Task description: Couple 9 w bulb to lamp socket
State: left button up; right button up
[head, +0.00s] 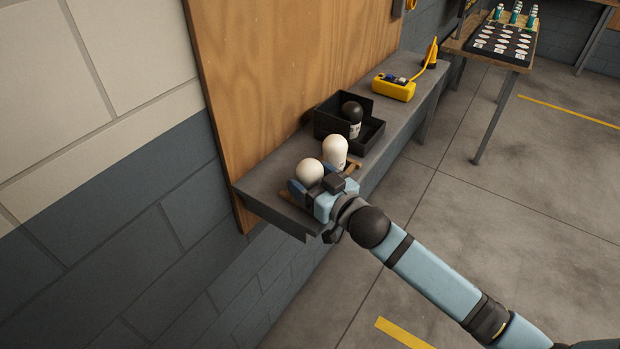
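A round white bulb (309,171) is at the near end of the grey shelf. A taller white bulb (335,151) stands just behind it to the right. A black-topped bulb (352,114) stands in a black open box (371,135). I cannot read which is the 9 W one. My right gripper (311,183) is at the round bulb, with dark fingers on either side of it. The gripper body hides the bulb's lower part, so I cannot tell whether the fingers press on it. I cannot make out a lamp socket for certain. My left gripper is out of view.
The narrow grey shelf (265,187) runs along a wooden board (290,60). A yellow device (394,88) with a cable lies farther along it. A table with a black tray (502,42) stands at the upper right. The floor at right is open.

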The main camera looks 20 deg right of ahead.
jog(key=c, duration=0.7)
jog(key=shift+c, duration=0.2)
jog(key=s+d+r, duration=0.1)
jog(key=s+r, duration=0.1)
jog(key=s, duration=0.2)
jog(key=s+d+r, duration=0.2)
jog(key=s+r, duration=0.1)
jog(key=s, duration=0.1)
jog(key=s+d+r, duration=0.2)
jog(key=s, duration=0.2)
jog(key=shift+r+b, duration=0.2)
jog(key=shift+b, duration=0.1)
jog(key=shift+c, duration=0.8)
jog(key=w+d+m+t+h, duration=0.1)
jog(key=w+d+m+h, duration=0.2)
jog(key=w+h, duration=0.3)
jog(key=shift+r+m+h, duration=0.3)
jog(key=shift+m+h, duration=0.2)
jog(key=shift+m, duration=0.3)
